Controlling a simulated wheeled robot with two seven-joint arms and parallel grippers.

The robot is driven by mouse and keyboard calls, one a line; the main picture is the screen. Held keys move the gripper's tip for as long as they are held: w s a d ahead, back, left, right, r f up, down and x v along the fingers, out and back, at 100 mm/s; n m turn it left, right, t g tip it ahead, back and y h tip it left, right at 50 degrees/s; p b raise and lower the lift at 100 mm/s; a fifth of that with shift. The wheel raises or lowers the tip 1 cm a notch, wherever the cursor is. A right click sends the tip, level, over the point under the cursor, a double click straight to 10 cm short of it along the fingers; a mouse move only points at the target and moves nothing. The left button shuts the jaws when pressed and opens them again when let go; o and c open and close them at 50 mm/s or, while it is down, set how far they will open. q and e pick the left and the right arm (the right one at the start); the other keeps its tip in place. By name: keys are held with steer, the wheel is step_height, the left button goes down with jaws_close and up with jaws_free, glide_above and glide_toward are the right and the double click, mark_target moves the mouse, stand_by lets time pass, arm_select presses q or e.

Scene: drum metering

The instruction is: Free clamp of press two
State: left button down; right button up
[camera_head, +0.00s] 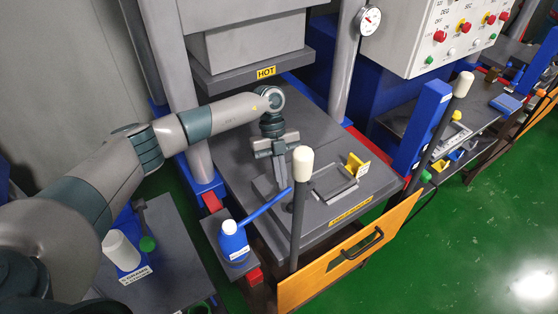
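My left gripper (281,180) points down over the grey bed of the nearest press, left of a rectangular metal frame (335,183) lying on it. Its fingers are seen nearly edge-on, so I cannot tell whether they are open or shut, or touching anything. A yellow piece (356,164) stands at the frame's right corner. I cannot pick out a clamp with certainty. An upright dark lever with a white knob (302,160) stands in front of the bed. My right gripper is not in view.
A block marked HOT (266,72) hangs above the bed. An orange panel (350,258) is in front. A second bench (470,130) is at right. Green floor (455,240) is clear.

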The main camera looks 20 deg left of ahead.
arm_select(q)
steer(key=shift+s+d+r+p, duration=0.45)
steer(key=shift+s+d+p, duration=0.25)
steer(key=shift+s, duration=0.15)
steer(key=shift+s+d+p, duration=0.45)
steer(key=shift+s+d, duration=0.05)
steer(key=shift+s, duration=0.15)
steer(key=shift+d, duration=0.1)
